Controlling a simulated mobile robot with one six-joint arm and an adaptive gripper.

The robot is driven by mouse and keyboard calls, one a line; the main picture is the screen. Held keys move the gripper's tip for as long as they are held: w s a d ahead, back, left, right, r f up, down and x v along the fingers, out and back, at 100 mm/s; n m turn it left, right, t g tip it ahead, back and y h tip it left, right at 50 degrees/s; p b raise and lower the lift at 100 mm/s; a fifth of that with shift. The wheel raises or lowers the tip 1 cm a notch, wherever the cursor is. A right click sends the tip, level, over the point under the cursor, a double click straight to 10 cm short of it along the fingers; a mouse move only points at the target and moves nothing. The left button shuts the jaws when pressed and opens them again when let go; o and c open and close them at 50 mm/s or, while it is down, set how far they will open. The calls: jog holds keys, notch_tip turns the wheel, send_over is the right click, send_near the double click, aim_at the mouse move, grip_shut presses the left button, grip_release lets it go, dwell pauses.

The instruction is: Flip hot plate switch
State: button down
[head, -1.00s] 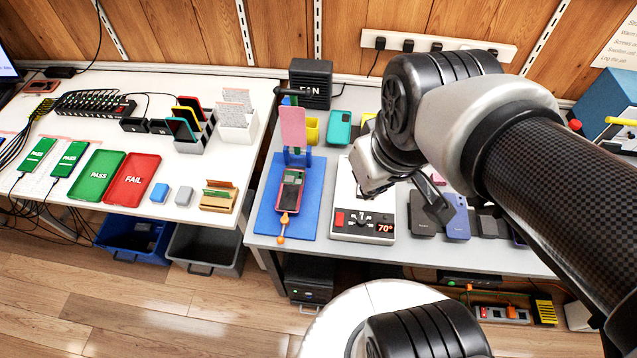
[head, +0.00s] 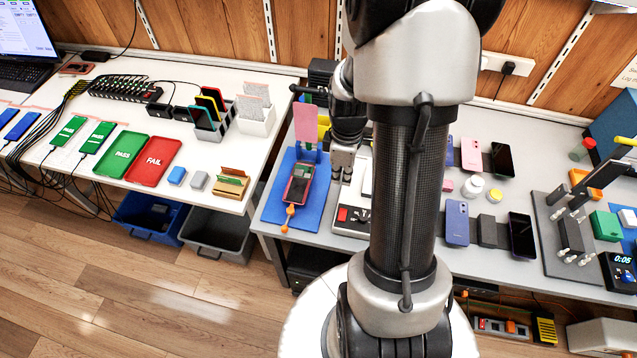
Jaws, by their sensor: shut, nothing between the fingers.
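I cannot tell the switch's position. The right part of the panel is hidden behind my arm. My gripper (head: 342,178) is small in view, shut and empty, at the hot plate's back left, behind the switch and beside the blue mat. I cannot tell its height or whether it touches anything.
A blue mat (head: 272,209) with a phone (head: 299,184) in a fixture lies just left of the hot plate. Phones, small jars and a metal fixture (head: 548,228) stand to the right. A black fan box (head: 320,72) is behind.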

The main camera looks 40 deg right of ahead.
jog(key=shift+f, duration=0.25)
jog(key=b, duration=0.5)
send_near(337, 216)
jog(key=f, duration=0.3)
jog(key=w+d+f, duration=0.1)
jog(key=f, duration=0.1)
jog(key=shift+d+f, duration=0.1)
jog(key=shift+f, duration=0.4)
jog(key=shift+d+f+b, duration=0.1)
jog(key=shift+f+b, duration=0.25)
jog(key=shift+f, duration=0.1)
jog(key=shift+r, duration=0.1)
jog(key=shift+s+a+r, duration=0.25)
jog(key=shift+s+a, duration=0.25)
jog(key=shift+a, duration=0.1)
jog(key=shift+r+p, duration=0.1)
jog(key=shift+p, duration=0.2)
